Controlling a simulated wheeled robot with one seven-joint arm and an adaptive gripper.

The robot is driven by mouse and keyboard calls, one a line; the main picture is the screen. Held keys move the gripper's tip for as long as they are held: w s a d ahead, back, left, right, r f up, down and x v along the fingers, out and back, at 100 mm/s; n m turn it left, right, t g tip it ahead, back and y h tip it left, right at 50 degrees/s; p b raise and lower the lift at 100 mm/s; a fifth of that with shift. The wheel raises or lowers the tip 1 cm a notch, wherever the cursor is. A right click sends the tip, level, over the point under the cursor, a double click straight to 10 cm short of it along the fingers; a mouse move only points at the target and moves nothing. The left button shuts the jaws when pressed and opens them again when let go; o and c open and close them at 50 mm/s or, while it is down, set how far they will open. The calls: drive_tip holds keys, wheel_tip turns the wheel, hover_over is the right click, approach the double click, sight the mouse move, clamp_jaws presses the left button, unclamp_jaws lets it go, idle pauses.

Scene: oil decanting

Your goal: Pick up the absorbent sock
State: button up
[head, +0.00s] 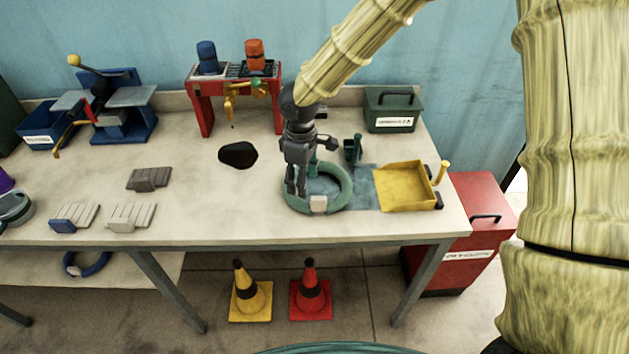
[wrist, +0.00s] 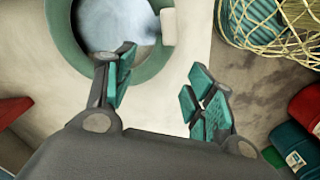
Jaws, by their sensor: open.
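A thick green ring with a white tag, which I take to be the absorbent sock (head: 345,190), lies on the workbench right of centre. In the wrist view the sock (wrist: 62,35) fills the upper left, curving around a pale blue-grey middle. My gripper (head: 297,190) points down at the ring's left front side and hides part of it.
A yellow pan (head: 404,186) sits right of the ring, a small dark green holder (head: 353,149) behind it. A black patch (head: 238,155) lies to the left. A red stand (head: 203,118) and a green box (head: 391,108) are at the back. The bench's front edge (head: 230,243) is close.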

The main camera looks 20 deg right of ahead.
sight(308, 202)
drive_tip(key=shift+s+f, duration=0.2)
drive_tip(key=shift+f, duration=0.25)
wheel_tip(308, 202, down, 3)
drive_tip(key=shift+w+f+p, duration=0.15)
drive_tip(key=shift+f+p, duration=0.05)
drive_tip(key=shift+p, duration=0.2)
drive_tip(key=shift+s+d+f+p, duration=0.2)
drive_tip(key=shift+f+p, duration=0.1)
drive_tip(key=f, duration=0.1)
drive_tip(key=d+f+p, duration=0.1)
drive_tip(key=f, duration=0.1)
drive_tip(key=shift+f+p, duration=0.2)
drive_tip(key=shift+p, duration=0.1)
drive_tip(key=shift+a+f, duration=0.1)
drive_tip(key=shift+f, duration=0.6)
drive_tip(key=shift+c, duration=0.3)
drive_tip(key=c, duration=1.1)
